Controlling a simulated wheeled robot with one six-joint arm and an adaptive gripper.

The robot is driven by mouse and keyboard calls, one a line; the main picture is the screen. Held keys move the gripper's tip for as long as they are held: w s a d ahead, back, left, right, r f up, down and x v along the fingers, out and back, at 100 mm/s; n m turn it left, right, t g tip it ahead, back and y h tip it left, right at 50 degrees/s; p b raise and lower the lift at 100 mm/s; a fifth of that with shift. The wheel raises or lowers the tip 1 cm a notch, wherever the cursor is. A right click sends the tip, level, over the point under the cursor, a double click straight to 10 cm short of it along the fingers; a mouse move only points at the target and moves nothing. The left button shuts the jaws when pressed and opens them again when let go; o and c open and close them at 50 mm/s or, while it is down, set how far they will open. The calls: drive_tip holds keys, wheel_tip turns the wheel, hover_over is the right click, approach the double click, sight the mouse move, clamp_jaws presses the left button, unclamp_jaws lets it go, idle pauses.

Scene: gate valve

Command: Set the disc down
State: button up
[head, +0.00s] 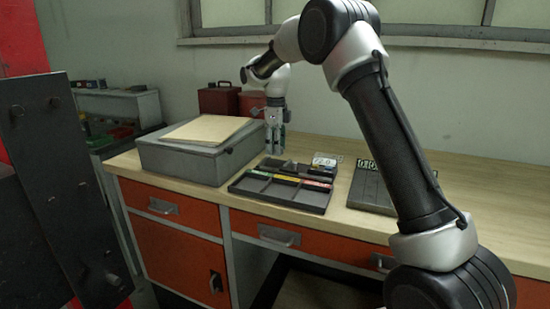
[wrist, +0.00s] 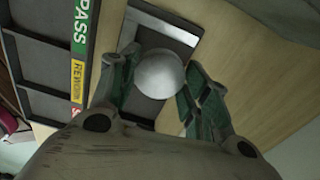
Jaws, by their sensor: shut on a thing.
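The disc (wrist: 160,73) is round, smooth and pale grey in the wrist view. My gripper (wrist: 155,92) is shut on it, with a green-padded finger on each side. Below the disc in that view is a dark rectangular piece (wrist: 178,33) with a light grey band; I cannot tell whether the disc touches it. In the head view my gripper (head: 275,146) points down behind the sorting tray (head: 262,190), and the disc cannot be made out there. The tray has dark compartments and coloured labels; PASS (wrist: 84,28) and a yellow REWORK label (wrist: 77,82) show in the wrist view.
A grey box (head: 190,158) with a pale board on top stands left of my gripper. A dark panel with number tiles (head: 368,187) lies right of the tray. Red containers (head: 220,99) stand behind. Bare wooden bench top (head: 460,205) shows at the right.

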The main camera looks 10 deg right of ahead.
sight(276, 164)
drive_tip(key=shift+f, duration=2)
drive_tip(key=shift+f, duration=0.15)
drive_tip(key=o, duration=1.3)
